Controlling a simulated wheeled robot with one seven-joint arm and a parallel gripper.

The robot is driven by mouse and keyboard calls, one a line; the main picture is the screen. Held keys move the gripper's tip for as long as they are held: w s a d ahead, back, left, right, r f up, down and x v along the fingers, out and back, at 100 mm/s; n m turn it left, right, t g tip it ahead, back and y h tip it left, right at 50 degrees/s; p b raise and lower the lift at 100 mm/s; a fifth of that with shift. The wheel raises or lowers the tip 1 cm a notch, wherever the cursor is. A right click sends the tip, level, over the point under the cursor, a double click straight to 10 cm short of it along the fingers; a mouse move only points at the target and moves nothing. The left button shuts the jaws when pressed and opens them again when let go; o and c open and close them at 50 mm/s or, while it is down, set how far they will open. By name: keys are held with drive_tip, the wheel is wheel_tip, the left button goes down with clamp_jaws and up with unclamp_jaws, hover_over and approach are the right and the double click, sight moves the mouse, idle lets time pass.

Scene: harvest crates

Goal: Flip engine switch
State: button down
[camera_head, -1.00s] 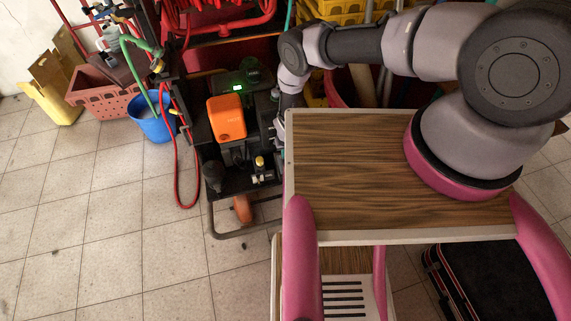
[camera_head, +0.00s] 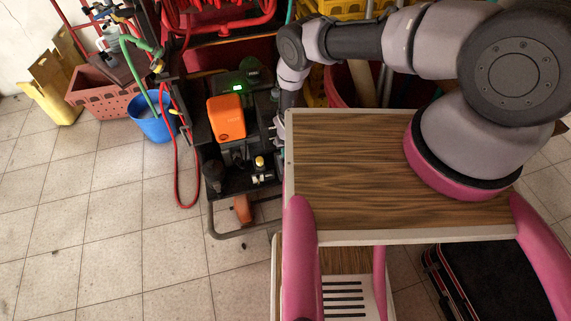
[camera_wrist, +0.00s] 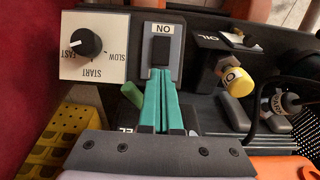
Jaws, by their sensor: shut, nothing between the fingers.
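The engine switch (camera_wrist: 161,50) is a black rocker on a grey plate, under a label that reads "ON" upside down in the wrist view. My gripper (camera_wrist: 161,74) has teal fingers pressed together with nothing between them. Its fingertips point at the switch and overlap its lower edge in the picture; I cannot tell whether they touch it. In the head view the engine machine (camera_head: 227,117) has an orange cover and a lit green display. There my gripper is largely hidden beside the machine's right side, and the switch cannot be made out.
In the wrist view a START dial (camera_wrist: 86,42) is left of the switch, and a yellow oil cap (camera_wrist: 236,82) is to the right. In the head view a red hose (camera_head: 176,180) hangs by the machine, near a blue bucket (camera_head: 154,126).

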wheel_tip(320, 180, up, 6)
idle(0.6)
idle(0.5)
